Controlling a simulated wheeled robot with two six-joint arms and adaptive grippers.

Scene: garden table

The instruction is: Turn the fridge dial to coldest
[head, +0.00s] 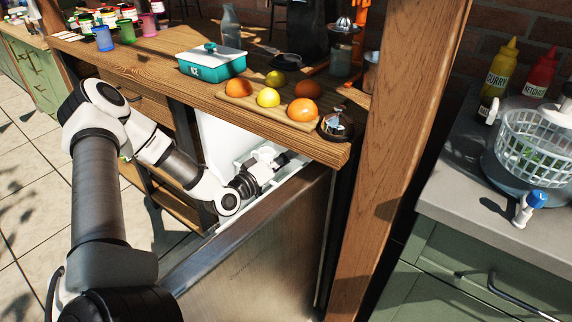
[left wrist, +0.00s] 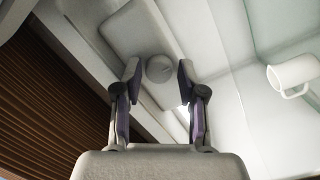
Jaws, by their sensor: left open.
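The fridge dial (left wrist: 160,68) is a round grey knob with a small pointer mark, on a pale panel inside the fridge, in the left wrist view. My left gripper (left wrist: 157,83) is open, with one finger on each side of the dial. I cannot tell whether the fingers touch it. In the head view my left gripper (head: 283,160) reaches into the open fridge under the wooden counter; the dial is hidden there. The fridge door (head: 265,250) stands open with a steel front. My right gripper is in neither view.
The wooden counter (head: 150,65) overhangs the fridge, with fruit on a board, a teal ice box (head: 211,62) and a small dark dish (head: 336,124) near its edge. A wooden post (head: 395,160) stands right. A white cup (left wrist: 292,74) is inside the fridge.

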